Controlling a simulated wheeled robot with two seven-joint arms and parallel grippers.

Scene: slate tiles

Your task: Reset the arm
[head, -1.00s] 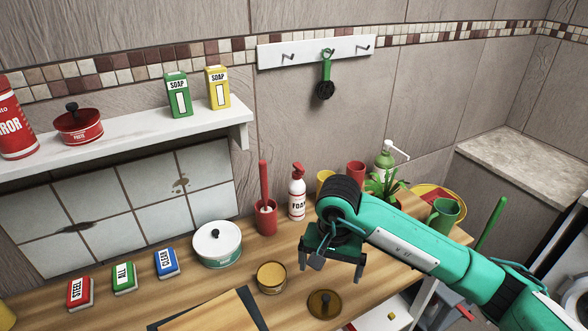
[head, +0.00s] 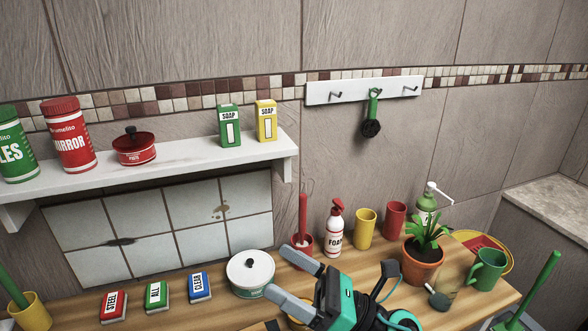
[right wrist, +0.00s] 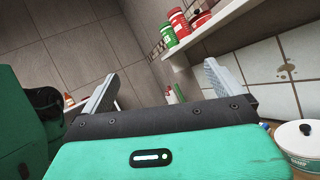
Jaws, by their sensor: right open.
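My right gripper (head: 276,270) is in the lower middle of the head view, above the wooden counter (head: 376,308). Its two grey fingers are spread apart and point to the left, with nothing between them. In the right wrist view the fingers of my right gripper (right wrist: 160,74) also stand apart and empty, facing the wall and shelf. The gripper hides part of the counter and most of a small tin. My left gripper is not in view.
A white pot (head: 252,272) and a foam bottle (head: 334,232) stand near the gripper. A potted plant (head: 424,262) and a green mug (head: 486,270) are to its right. A white shelf (head: 190,165) with soap boxes and canisters hangs on the wall.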

